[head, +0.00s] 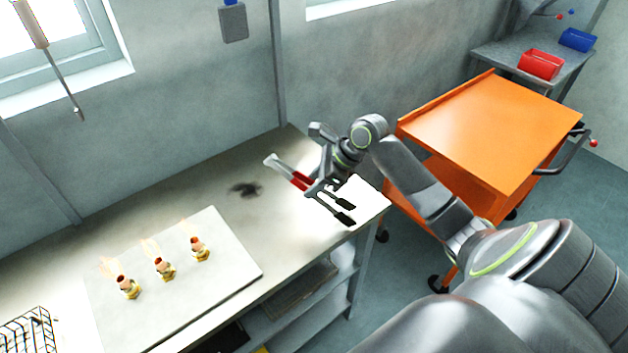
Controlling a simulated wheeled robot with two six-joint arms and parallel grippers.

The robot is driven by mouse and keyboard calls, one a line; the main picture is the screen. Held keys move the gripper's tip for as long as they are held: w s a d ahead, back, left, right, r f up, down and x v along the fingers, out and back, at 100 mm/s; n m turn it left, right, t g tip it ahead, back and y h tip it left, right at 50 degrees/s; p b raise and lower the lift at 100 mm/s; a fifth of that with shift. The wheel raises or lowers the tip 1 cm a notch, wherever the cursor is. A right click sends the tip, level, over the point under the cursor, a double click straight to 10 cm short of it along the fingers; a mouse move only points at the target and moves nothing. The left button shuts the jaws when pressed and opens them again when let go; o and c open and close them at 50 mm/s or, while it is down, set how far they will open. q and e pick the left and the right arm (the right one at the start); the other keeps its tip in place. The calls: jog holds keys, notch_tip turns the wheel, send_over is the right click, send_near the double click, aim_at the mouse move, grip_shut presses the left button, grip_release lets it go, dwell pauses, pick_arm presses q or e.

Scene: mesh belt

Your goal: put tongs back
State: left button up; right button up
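The tongs (289,172), with red grips and pale grey ends, show over the bench just left of my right gripper (345,211). Part of them is hidden behind the gripper's body. I cannot tell whether they touch the bench or the gripper. My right gripper is above the right end of the bench (190,197), its two dark fingertips apart with nothing seen between them. My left gripper is not in view.
Three small brass-coloured fittings (164,269) stand on a pale board (225,250). A wire basket (30,332) is at the lower left. A tool (57,70) hangs at the upper left. An orange cart (480,125) stands right of the bench; red (541,64) and blue (577,40) bins are beyond.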

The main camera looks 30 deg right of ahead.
jog(key=shift+r, duration=0.1)
jog(key=shift+f+p, duration=0.55)
jog(key=shift+f, duration=0.05)
jog(key=o, duration=0.5)
jog(key=shift+o, duration=0.2)
jog(key=b+v, duration=0.2)
jog(key=v, duration=1.1)
jog(key=shift+w+a+r+b, duration=0.15)
jog(key=shift+a+r+b, duration=0.05)
jog(key=shift+b, duration=0.15)
